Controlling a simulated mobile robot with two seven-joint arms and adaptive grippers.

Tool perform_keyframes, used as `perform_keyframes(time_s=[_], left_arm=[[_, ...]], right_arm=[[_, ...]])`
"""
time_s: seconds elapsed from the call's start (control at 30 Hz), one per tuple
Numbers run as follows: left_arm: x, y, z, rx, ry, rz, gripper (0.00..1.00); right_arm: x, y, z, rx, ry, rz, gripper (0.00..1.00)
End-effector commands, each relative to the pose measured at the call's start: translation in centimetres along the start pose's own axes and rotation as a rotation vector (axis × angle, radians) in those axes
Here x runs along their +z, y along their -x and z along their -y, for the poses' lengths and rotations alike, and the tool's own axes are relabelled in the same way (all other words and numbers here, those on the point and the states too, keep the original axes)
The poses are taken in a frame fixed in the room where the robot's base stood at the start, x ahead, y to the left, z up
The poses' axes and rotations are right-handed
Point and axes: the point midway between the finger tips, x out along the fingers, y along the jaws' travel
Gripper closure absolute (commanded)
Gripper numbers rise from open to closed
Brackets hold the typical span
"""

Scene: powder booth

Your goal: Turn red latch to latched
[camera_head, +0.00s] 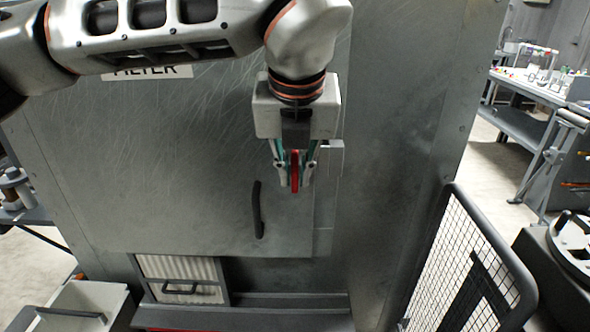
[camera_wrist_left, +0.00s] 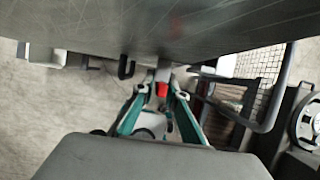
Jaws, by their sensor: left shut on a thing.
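The red latch (camera_head: 295,172) is on the front of the grey metal cabinet (camera_head: 160,160), near the right edge of its door. In the head view it points roughly up and down. My left gripper (camera_head: 295,180) is shut on the red latch, with one finger on each side of it. In the left wrist view the red latch (camera_wrist_left: 162,90) shows between the fingertips of my left gripper (camera_wrist_left: 165,88), close to the cabinet face. The latch's mount is partly hidden behind the gripper. My right gripper is not in view.
A black door handle (camera_head: 258,210) stands out below left of the latch. A pleated filter (camera_head: 180,268) sits at the cabinet's bottom. A mesh guard (camera_head: 465,270) stands at the right, near a handwheel (camera_head: 575,240). A workbench (camera_head: 525,85) is at the back right.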

Motion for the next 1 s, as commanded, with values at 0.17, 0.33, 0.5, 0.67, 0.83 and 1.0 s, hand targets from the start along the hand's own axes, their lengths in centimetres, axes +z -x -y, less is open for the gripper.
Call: perform_keyframes(time_s=[0.17, 0.33, 0.5, 0.67, 0.83, 1.0], left_arm=[[-0.2, -0.2, 0.0, 0.002, -0.001, -0.005, 0.69], [-0.1, -0.1, 0.0, 0.001, -0.001, -0.003, 0.69], [0.0, 0.1, 0.0, 0.0, 0.0, -0.001, 0.69], [0.1, 1.9, 0.0, -0.001, -0.001, 0.003, 0.69], [0.1, 5.3, 0.0, -0.001, 0.001, 0.003, 0.69], [0.0, 8.6, 0.0, 0.0, 0.001, 0.002, 0.69]], right_arm=[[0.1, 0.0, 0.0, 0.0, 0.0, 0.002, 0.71], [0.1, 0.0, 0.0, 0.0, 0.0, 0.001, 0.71], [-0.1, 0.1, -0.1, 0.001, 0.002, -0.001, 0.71], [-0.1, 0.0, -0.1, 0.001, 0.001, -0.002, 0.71], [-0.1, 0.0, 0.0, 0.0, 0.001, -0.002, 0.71], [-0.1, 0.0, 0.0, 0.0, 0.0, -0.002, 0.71]])
